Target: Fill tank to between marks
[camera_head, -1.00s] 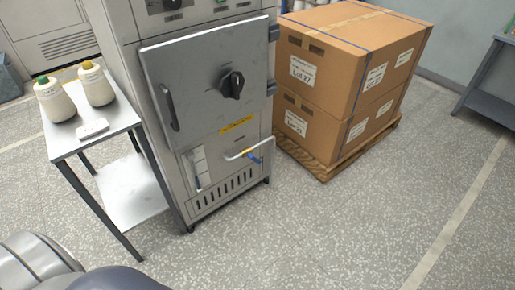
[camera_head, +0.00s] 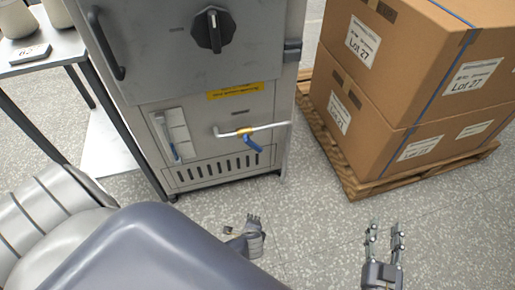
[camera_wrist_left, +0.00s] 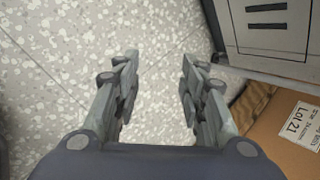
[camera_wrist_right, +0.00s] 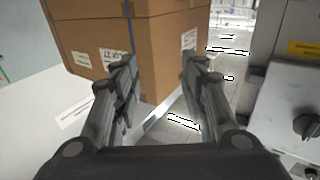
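The tank's sight gauge (camera_head: 174,135) is a pale window with a blue lower part on the grey cabinet's (camera_head: 186,55) lower front panel. To its right a pipe (camera_head: 272,127) carries a valve with a blue lever (camera_head: 253,143), angled down to the right. My right gripper (camera_head: 384,228) is open and empty above the floor, in front of the pallet; the right wrist view shows its fingers apart (camera_wrist_right: 158,85). My left gripper (camera_head: 251,225) is partly hidden by my own arm in the head view. The left wrist view shows it open and empty (camera_wrist_left: 158,75). Neither touches the valve.
A black knob (camera_head: 213,30) and yellow label (camera_head: 241,90) are on the cabinet. Stacked cartons (camera_head: 385,125) on a wooden pallet (camera_head: 375,188) stand to the right. A metal side table (camera_head: 62,45) with bobbins (camera_head: 17,18) stands left. The floor in front is clear.

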